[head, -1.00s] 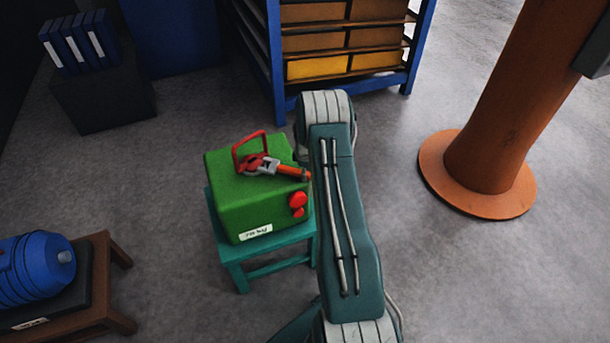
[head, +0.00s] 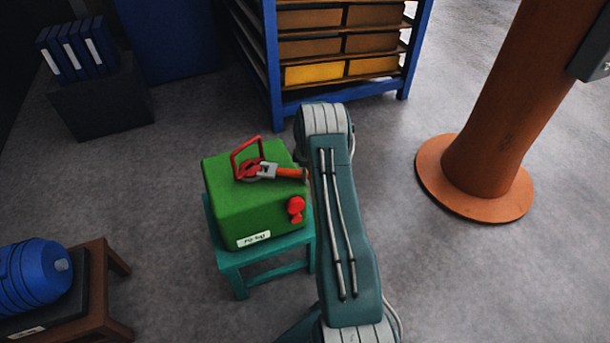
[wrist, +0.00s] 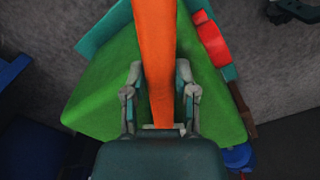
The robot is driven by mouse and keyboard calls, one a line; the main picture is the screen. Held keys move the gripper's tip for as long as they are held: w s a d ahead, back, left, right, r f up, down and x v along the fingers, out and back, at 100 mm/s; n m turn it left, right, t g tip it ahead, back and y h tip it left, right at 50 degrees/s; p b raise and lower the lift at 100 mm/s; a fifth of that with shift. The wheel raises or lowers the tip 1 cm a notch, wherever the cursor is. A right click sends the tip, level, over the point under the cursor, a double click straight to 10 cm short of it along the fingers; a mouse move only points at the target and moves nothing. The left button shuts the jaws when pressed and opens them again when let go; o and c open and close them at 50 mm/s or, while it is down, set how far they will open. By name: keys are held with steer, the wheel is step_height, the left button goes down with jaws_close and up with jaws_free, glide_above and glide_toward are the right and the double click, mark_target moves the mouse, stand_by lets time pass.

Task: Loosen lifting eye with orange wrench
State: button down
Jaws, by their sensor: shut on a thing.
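A green casting (head: 240,205) carries an upright red lifting eye (head: 247,146) on its top. The wrench has a grey head (head: 267,171) lying against the red base of the eye; whether its jaws fully seat there is too small to tell. Its orange handle (head: 290,173) points right, level over the casting's top. In the wrist view the orange handle (wrist: 155,40) runs up the middle. My gripper (wrist: 160,88) is shut on the handle, one finger on each side. In the head view my arm hides the gripper. The wrist view does not show the eye.
A teal stool (head: 262,257) bears the casting. A red knob (head: 296,209) sits on the casting's right-front side. A blue rounded object (head: 35,272) is on a brown stool at left. A shelf (head: 345,75) stands behind, an orange column (head: 487,130) at right. Floor between is clear.

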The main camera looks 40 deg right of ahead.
steer(key=shift+w+d, duration=0.1)
steer(key=shift+w, duration=0.05)
steer(key=shift+w+d+n, duration=0.6)
steer(key=shift+w+d, duration=0.05)
steer(key=shift+d, duration=0.1)
steer(key=shift+w+d+n, duration=0.55)
steer(key=shift+w+n, duration=0.05)
steer(key=shift+w, duration=0.15)
steer(key=shift+s+d, duration=1.85)
steer(key=shift+d, duration=0.6)
step_height(320, 180, up, 8)
